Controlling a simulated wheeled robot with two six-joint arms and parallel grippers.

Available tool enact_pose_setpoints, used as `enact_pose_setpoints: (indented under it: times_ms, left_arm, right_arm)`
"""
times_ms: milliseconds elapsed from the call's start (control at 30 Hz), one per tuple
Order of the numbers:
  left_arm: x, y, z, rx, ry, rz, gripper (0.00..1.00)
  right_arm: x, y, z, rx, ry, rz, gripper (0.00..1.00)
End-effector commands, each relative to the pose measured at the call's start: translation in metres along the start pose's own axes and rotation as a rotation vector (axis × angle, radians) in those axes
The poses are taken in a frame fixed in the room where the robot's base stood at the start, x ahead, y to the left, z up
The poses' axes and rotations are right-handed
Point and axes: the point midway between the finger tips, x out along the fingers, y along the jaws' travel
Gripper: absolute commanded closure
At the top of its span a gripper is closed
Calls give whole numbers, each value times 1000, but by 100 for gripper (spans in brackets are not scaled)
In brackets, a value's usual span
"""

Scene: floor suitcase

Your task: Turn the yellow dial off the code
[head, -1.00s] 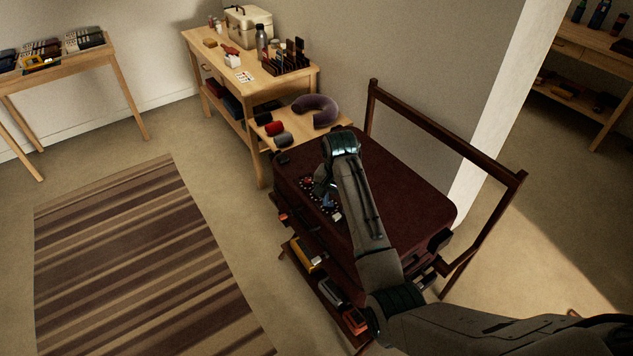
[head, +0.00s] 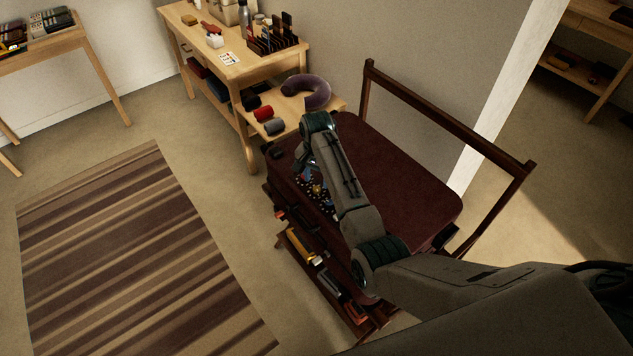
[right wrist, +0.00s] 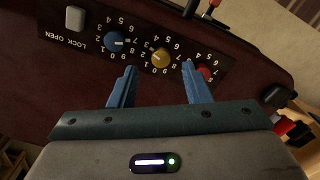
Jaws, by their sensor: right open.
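The yellow dial (right wrist: 160,58) sits between a blue dial (right wrist: 114,42) and a red dial (right wrist: 205,74) on the suitcase's dark lock panel, ringed by white numbers. In the head view the yellow dial (head: 317,190) shows small beside my arm. My right gripper (right wrist: 158,82) is open, its two blue fingers spread short of the panel, with the yellow dial seen between and beyond their tips. The fingers appear apart from the dials. The maroon suitcase (head: 405,180) stands closed under my right arm. My left gripper is not in view.
A light grey button (right wrist: 75,18) is beside the words LOCK OPEN. A dark wooden rack (head: 450,115) frames the suitcase. A wooden table (head: 255,66) with a neck pillow (head: 309,91) beside it stands behind. The striped rug (head: 130,260) and floor at left are clear.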

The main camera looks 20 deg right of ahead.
Motion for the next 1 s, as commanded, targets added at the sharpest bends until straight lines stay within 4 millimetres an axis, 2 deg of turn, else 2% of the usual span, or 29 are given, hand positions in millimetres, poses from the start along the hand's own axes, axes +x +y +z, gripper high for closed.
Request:
enact_pose_setpoints:
  times_ms: [200, 333, 600, 833, 1000]
  left_arm:
    - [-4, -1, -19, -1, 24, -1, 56]
    - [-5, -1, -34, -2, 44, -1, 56]
    - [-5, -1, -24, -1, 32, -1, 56]
    - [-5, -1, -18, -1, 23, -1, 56]
    - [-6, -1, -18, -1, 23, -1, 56]
  right_arm:
    - [28, 0, 0, 0, -1, 1, 56]
    - [35, 0, 0, 0, 1, -1, 56]
    - [37, 0, 0, 0, 1, -1, 56]
    - [37, 0, 0, 0, 1, -1, 100]
    - [36, 0, 0, -5, 0, 0, 100]
